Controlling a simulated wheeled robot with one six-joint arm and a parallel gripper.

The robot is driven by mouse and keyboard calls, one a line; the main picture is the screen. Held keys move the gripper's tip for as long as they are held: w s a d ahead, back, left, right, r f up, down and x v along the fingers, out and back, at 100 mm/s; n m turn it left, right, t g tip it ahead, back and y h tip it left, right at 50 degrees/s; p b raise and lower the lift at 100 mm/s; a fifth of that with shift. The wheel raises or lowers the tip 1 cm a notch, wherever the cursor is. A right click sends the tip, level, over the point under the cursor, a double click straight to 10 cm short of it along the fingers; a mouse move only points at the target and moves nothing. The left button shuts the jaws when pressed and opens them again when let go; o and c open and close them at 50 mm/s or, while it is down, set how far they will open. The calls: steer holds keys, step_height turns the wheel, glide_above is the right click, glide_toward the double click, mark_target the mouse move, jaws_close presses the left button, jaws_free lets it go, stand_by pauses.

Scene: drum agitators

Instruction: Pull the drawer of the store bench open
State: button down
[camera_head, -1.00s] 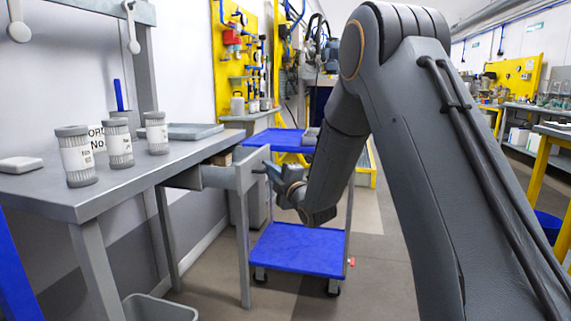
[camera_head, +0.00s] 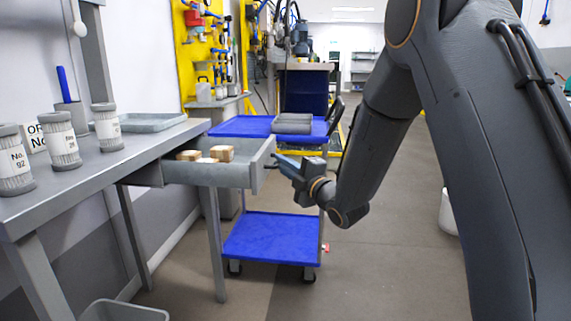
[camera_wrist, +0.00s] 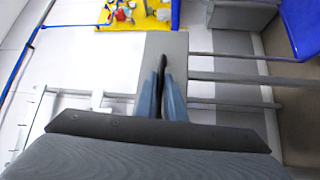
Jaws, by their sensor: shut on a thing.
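The store bench (camera_head: 95,168) is a grey table on the left in the head view. Its grey drawer (camera_head: 205,174) stands pulled out toward the right, showing an open top. Several small tan blocks (camera_head: 221,153) lie inside it. My gripper (camera_head: 279,163) is at the drawer's front panel, at its right end. In the wrist view, my gripper's two blue-grey fingers (camera_wrist: 162,92) are closed around a dark bar, seemingly the drawer handle (camera_wrist: 163,64). The fingers hide part of the handle.
White labelled canisters (camera_head: 107,128) and a grey tray (camera_head: 140,122) stand on the bench. A blue two-shelf cart (camera_head: 270,240) stands just behind the drawer. A grey bin (camera_head: 122,312) is on the floor below. The floor right of the cart is open.

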steer(key=c, duration=1.8)
jaws_free()
steer(key=shift+c, duration=0.2)
steer(key=v, duration=0.7)
steer(key=shift+s+d+p, duration=0.25)
steer(key=shift+s+p, duration=0.05)
steer(key=shift+p, duration=0.1)
steer(key=shift+f, duration=0.15)
